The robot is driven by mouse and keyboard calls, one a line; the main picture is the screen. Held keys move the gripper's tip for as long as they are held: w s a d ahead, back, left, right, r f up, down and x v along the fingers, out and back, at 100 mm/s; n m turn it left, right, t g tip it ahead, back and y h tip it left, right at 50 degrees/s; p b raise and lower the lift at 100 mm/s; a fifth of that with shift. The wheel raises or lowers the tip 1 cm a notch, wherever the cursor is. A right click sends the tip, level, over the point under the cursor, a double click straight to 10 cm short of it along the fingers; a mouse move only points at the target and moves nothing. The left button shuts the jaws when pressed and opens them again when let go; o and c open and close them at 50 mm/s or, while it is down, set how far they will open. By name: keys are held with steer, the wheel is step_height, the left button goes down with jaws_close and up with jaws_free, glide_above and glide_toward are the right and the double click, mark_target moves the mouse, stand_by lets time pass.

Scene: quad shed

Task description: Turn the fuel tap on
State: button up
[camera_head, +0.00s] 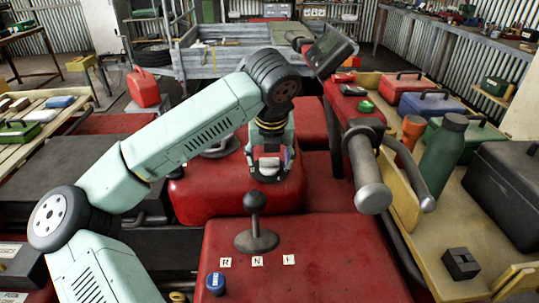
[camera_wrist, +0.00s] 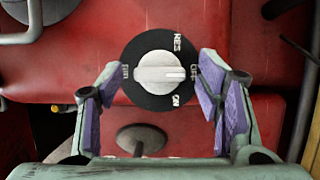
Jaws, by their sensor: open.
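The fuel tap (camera_wrist: 158,72) shows in the wrist view as a pale grey knob on a round black plate set in red bodywork. The plate carries the words RES at upper right, OFF at right, ON at lower right and FUEL at left. The white line on the knob points right, to OFF. My gripper (camera_wrist: 160,70) is open, with a purple-padded finger on each side of the knob and gaps between.
A black gear lever (camera_head: 254,204) stands near my gripper, behind tiles R, N and F. A blue button (camera_head: 215,283) sits in front. A handlebar grip (camera_head: 372,185) juts out at right. A bench (camera_head: 454,188) holds a green bottle (camera_head: 445,150) and cases.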

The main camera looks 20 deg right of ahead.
steer(key=shift+c, duration=0.5)
steer(key=c, duration=1.1)
steer(key=shift+o, duration=0.2)
steer(key=shift+f+b, duration=0.1)
steer(key=shift+b, duration=0.4)
steer(key=shift+a+f+m+h+b, duration=0.1)
steer(key=shift+m+h+b, duration=0.3)
steer(key=shift+m+b, duration=0.35)
steer(key=shift+a+m+h+b, duration=0.1)
steer(key=shift+m+h+b, duration=0.3)
steer(key=shift+m+b, duration=0.75)
steer(key=m+g+h, duration=0.1)
steer(key=m, duration=0.2)
steer(key=shift+w+m+b, duration=0.1)
steer(key=shift+m+b, duration=0.3)
steer(key=m+g, duration=0.1)
steer(key=m, duration=0.1)
steer(key=m+h, duration=0.1)
steer(key=m, duration=0.1)
steer(key=shift+w+r+g, duration=0.1)
steer(key=shift+r+g, duration=0.1)
steer(key=shift+g, duration=0.2)
